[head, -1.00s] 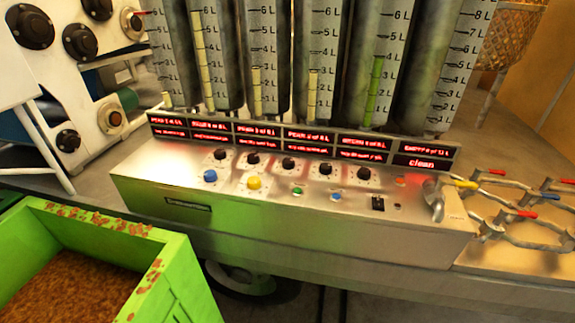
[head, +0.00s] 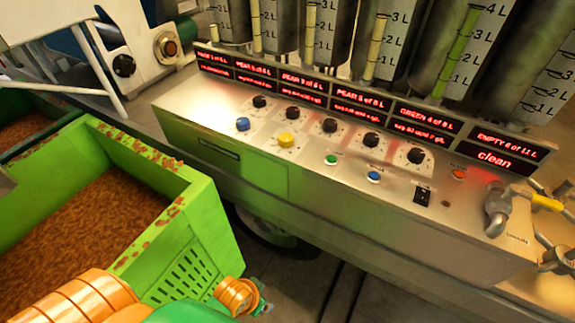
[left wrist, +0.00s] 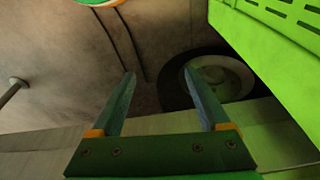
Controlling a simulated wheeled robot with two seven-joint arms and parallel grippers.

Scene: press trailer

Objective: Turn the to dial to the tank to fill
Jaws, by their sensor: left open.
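The steel control panel (head: 330,185) runs across the head view. A row of black dials (head: 330,125) sits along it, with a blue knob (head: 242,124) and a yellow knob (head: 287,140) in front. I cannot read which is the "to" dial. Tanks (head: 395,40) stand behind red displays reading PEAR, GREEN 4 of 8 L and, on the rightmost display (head: 505,148), EMPTY 0 of 11 L. My left arm enters the head view at bottom left. In the left wrist view my left gripper (left wrist: 158,72) is open and empty, pointing at the floor. My right gripper is not in view.
A green crate (head: 190,215) of brown material stands in front of the panel's left end. The panel also bears a green button (head: 331,160), a blue button (head: 374,177), a black switch (head: 423,195) and a metal tap (head: 497,205). A wheel (left wrist: 220,75) shows below.

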